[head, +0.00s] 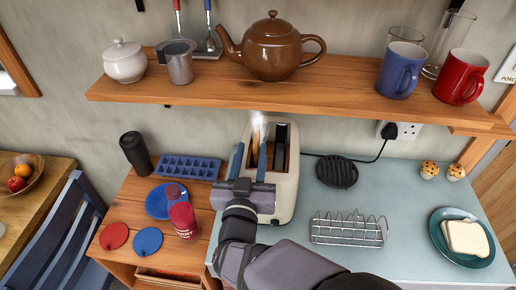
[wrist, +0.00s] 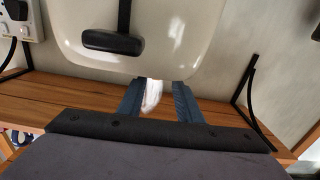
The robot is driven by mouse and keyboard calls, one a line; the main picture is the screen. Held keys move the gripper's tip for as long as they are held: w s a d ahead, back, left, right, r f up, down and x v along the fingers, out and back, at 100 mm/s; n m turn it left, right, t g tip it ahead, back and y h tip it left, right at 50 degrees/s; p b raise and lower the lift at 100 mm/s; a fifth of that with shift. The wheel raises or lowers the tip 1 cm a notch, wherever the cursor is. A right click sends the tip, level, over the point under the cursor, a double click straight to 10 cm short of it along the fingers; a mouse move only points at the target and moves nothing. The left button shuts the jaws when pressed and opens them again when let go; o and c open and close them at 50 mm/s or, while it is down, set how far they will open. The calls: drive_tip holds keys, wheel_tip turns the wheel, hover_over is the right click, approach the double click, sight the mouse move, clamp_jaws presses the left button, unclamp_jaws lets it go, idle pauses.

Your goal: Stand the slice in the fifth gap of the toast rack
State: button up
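The toaster (head: 285,190) is cream with two dark slots and stands on the counter. A browned slice (head: 256,132) shows edge-on at its left slot, with white vapour above it. My gripper (head: 249,157) reaches over the toaster's left side, its two blue fingers apart. In the wrist view the fingers (wrist: 158,98) are also apart, with a whitish patch between them that could be vapour or the slice; I see no finger touching it. The toast rack (head: 348,232), of thin wire with several gaps, stands empty on the counter to the right.
A teal plate (head: 440,240) with pale bread (head: 466,238) is at the far right. A black round trivet (head: 337,172) lies behind the rack. A wooden shelf (head: 330,95) with teapot and mugs overhangs the toaster. A red-capped bottle (head: 184,220) stands left of my gripper.

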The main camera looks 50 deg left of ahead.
sight(257, 136)
drive_tip(key=shift+p+x, duration=0.3)
drive_tip(key=shift+x, duration=0.65)
drive_tip(key=shift+w+a+p, duration=0.2)
drive_tip(key=shift+w+p, duration=0.25)
drive_tip(key=shift+w, duration=0.05)
drive_tip(key=p+x, duration=0.1)
drive_tip(key=x, duration=0.2)
drive_tip(key=shift+d+p, duration=0.15)
drive_tip(key=shift+p, duration=0.25)
drive_tip(key=shift+w+a+f, duration=0.2)
drive_tip(key=shift+w+a, duration=0.25)
clamp_jaws()
